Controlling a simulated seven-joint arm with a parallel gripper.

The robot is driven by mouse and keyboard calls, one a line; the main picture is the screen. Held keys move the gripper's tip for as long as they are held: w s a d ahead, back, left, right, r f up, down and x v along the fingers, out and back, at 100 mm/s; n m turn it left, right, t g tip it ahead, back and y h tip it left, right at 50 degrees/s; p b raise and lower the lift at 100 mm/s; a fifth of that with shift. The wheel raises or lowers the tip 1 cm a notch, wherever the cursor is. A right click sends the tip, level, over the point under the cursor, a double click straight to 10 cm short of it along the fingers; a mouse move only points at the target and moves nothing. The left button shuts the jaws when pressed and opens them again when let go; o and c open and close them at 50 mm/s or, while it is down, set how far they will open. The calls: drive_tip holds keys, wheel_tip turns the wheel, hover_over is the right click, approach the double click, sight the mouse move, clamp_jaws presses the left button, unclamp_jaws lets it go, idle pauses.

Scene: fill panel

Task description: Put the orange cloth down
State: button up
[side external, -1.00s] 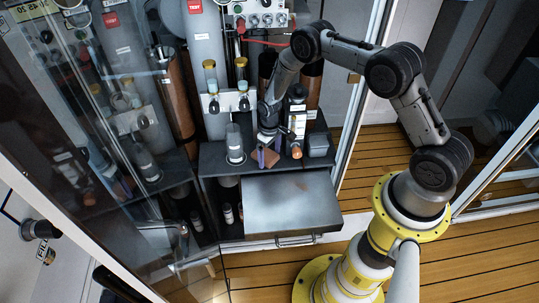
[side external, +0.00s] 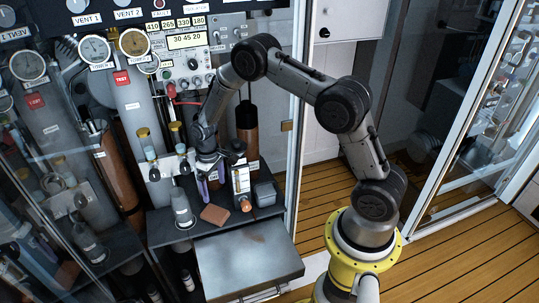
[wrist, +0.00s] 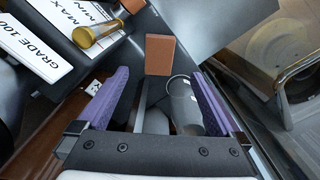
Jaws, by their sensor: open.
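The orange cloth (side external: 214,214) is a small brownish-orange rectangle lying flat on the dark shelf, near its front edge. It also shows in the wrist view (wrist: 160,55), beyond and between my fingertips. My gripper (side external: 206,184) is above and slightly left of the cloth in the side view, apart from it. In the wrist view my gripper (wrist: 160,80) has its two purple fingers spread wide, with nothing held between them.
A grey cylinder (side external: 182,208) stands left of the cloth. A metal drawer (side external: 248,258) juts out below the shelf. A glass cabinet door frame (side external: 297,110) is at the right.

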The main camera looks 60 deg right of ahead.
drive_tip(key=s+a+r+t, duration=0.1)
drive_tip(key=s+a+r, duration=0.15)
drive_tip(key=r, duration=0.65)
drive_tip(key=s+a+r+t, duration=0.1)
drive_tip(key=s+r, duration=0.3)
drive_tip(key=r, duration=0.5)
drive_tip(key=s+a+r+t, duration=0.1)
drive_tip(key=s+r, duration=0.3)
drive_tip(key=r, duration=0.4)
drive_tip(key=s+a+r+t, duration=0.1)
drive_tip(key=s+r, duration=0.2)
drive_tip(key=s, duration=0.6)
drive_tip(key=s+a+r+t, duration=0.1)
drive_tip(key=s+r, duration=0.2)
drive_tip(key=s, duration=0.7)
drive_tip(key=shift+a+t, duration=0.3)
drive_tip(key=shift+a, duration=0.1)
drive_tip(key=shift+r, duration=0.15)
